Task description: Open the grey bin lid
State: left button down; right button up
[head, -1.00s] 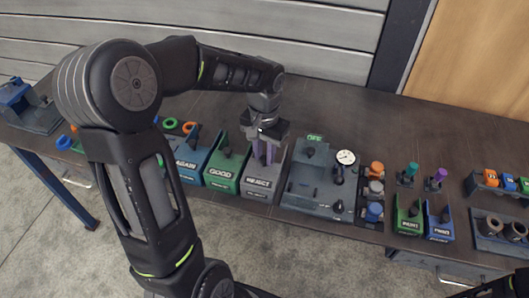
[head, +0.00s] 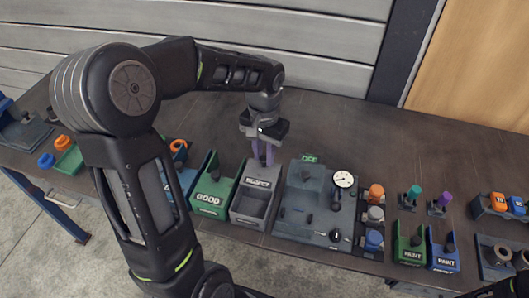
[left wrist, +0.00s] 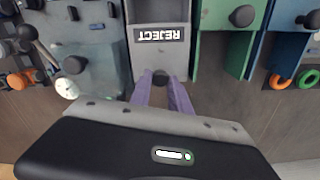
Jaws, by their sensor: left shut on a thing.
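The grey bin (head: 246,221) stands on the table between the green bin and the grey-blue gauge unit, its inside showing in the head view. Its grey lid, with the REJECT label (head: 258,183), is raised towards the back of the bin. My left gripper (head: 262,160) is behind the raised lid, its purple fingers pointing down. In the left wrist view, the fingers (left wrist: 163,92) are shut around the lid's dark knob (left wrist: 160,78), and the label (left wrist: 159,34) shows upside down. The knob is hidden in the head view.
The green GOOD bin (head: 210,190) is close on the left. The unit with a white dial gauge (head: 343,179) is close on the right. Small green and blue bins (head: 442,250) stand further right. The table behind the bin is clear.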

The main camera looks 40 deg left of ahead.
aim_at(264, 157)
pick_arm(q)
jog(key=c, duration=1.2)
grip_release()
jog(key=shift+r, duration=0.1)
notch_tip(264, 157, up, 8)
jog(key=shift+f+b, duration=0.15)
jog(key=shift+b, duration=0.3)
